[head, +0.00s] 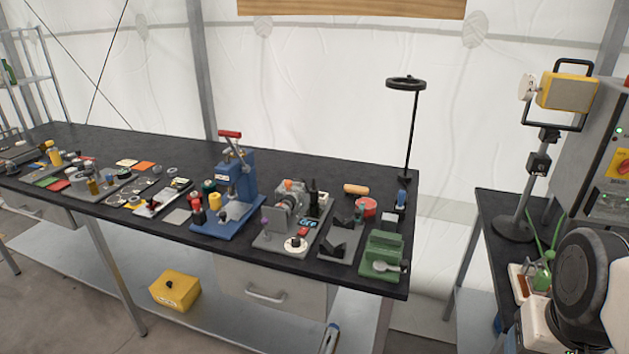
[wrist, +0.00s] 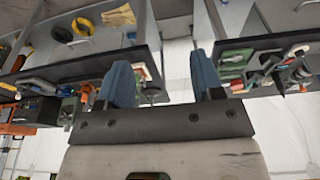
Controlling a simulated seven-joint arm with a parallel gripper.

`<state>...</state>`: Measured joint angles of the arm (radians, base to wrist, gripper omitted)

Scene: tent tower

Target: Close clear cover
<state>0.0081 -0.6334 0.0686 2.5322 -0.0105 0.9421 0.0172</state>
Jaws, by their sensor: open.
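I cannot make out a clear cover for certain in either view; a transparent part is hard to tell at this size. The long black workbench (head: 150,142) carries several small machines, among them a blue press (head: 235,190) with a red handle and a grey fixture (head: 285,222). My gripper (wrist: 160,62) shows in the wrist view with its two blue fingers wide apart and nothing between them. It is clear of the benches, which appear beyond it, turned over in the picture. The gripper is not seen in the head view.
A green block device (head: 382,256) sits at the bench's front right corner, near a black ring stand (head: 408,130). A second dark bench (head: 488,207) at the right bears a yellow lamp (head: 568,93). An open gap separates the benches. A yellow box (head: 175,290) rests below.

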